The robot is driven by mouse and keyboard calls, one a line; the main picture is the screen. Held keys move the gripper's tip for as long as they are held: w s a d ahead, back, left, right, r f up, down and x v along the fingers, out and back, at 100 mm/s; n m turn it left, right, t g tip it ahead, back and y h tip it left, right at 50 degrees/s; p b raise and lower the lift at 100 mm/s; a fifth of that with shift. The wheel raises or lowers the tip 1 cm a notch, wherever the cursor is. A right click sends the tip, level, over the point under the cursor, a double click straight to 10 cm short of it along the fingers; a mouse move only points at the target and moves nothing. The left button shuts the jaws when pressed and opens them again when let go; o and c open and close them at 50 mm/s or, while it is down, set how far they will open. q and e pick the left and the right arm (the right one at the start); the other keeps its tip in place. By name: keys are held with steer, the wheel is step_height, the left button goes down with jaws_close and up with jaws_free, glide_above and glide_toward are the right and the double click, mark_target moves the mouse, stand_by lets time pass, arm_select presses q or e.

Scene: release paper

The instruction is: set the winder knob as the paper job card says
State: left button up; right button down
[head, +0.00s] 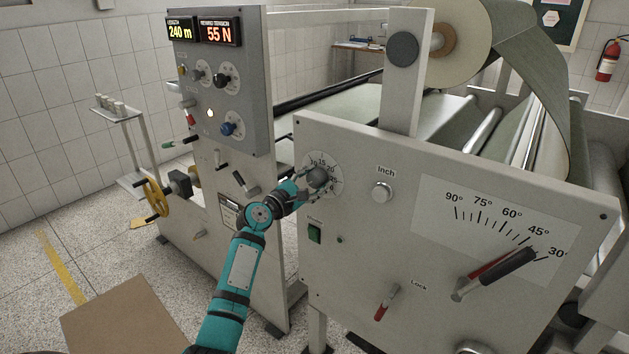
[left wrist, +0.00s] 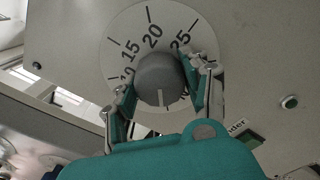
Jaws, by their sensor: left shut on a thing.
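The winder knob (head: 319,177) is a round dark grey knob on a pale dial (head: 336,161) on the front machine panel. In the left wrist view the knob (left wrist: 160,75) sits on the dial (left wrist: 118,28), where 15, 20 and 25 read clearly and 10 is partly covered. Its white pointer line points to the bottom of that picture, away from 20; the marks there are mostly hidden. My left gripper (head: 310,187) is shut on the knob, with one finger on each side in the left wrist view (left wrist: 160,88). My right gripper is out of view. I cannot identify the job card.
A white Inch button (head: 382,191), a green switch (head: 315,233), a red Lock lever (head: 387,303) and a large angle lever (head: 497,270) are on the same panel. The left cabinet has displays reading 240 m (head: 181,31) and 55 N (head: 218,33).

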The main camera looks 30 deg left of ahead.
arm_select(q)
steer(key=shift+c, duration=0.8)
steer(key=shift+f+m, duration=0.1)
steer(key=shift+m, duration=0.3)
steer(key=m+b, duration=0.2)
steer(key=shift+m, duration=0.4)
steer(key=m+b, duration=0.2)
steer(key=m, duration=0.2)
steer(key=shift+m, duration=0.3)
steer(key=m+b, duration=0.2)
steer(key=m, duration=0.2)
steer(key=shift+m+b, duration=0.85)
steer(key=shift+m, duration=1.35)
steer(key=o, duration=1.2)
steer(key=shift+c, duration=0.2)
